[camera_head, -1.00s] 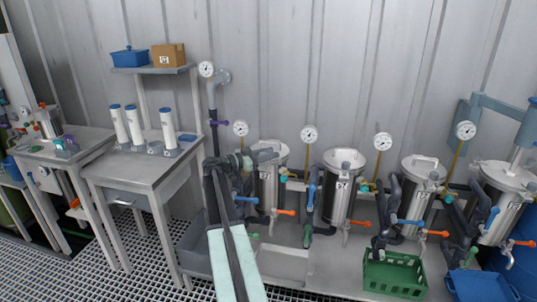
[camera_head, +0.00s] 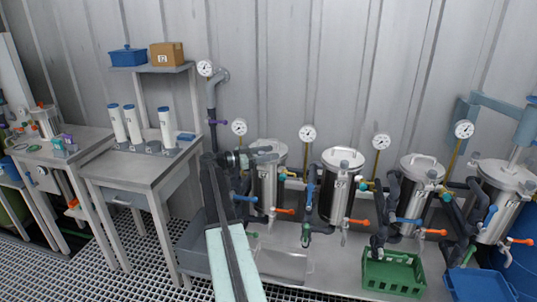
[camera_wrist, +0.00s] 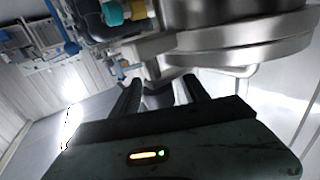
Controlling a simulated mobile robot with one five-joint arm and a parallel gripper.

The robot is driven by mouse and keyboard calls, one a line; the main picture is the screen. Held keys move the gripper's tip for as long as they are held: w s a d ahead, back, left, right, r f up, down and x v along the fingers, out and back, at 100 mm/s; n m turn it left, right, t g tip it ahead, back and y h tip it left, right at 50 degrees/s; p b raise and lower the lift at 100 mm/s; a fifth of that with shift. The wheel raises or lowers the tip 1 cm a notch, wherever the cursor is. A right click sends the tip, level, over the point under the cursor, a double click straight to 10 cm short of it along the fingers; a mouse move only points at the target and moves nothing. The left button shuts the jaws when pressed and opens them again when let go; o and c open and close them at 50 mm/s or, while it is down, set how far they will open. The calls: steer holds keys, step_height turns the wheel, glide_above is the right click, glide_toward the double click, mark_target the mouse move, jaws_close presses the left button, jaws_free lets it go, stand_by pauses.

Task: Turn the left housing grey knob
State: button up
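The left housing (camera_head: 268,190) is an upright steel vessel, the leftmost in the row. Its lid also shows large and close in the wrist view (camera_wrist: 240,45). My gripper (camera_head: 271,153) is at the upper left of this housing in the head view and covers part of its top. In the wrist view, the two dark fingers of my gripper (camera_wrist: 161,92) stand apart beneath the steel lid. A grey piece (camera_wrist: 157,88) shows between or behind them; I cannot tell whether they touch it. I cannot make out the grey knob for certain.
More steel housings (camera_head: 342,185) stand to the right, with orange and blue handles in front. A gauge (camera_head: 239,127) rises behind the left housing. A bench with white cylinders (camera_head: 166,126) is on the left. A green crate (camera_head: 393,275) sits at the front right.

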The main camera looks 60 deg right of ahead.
steer(key=v, duration=0.7)
steer(key=shift+w+a, duration=0.25)
steer(key=shift+a, duration=0.05)
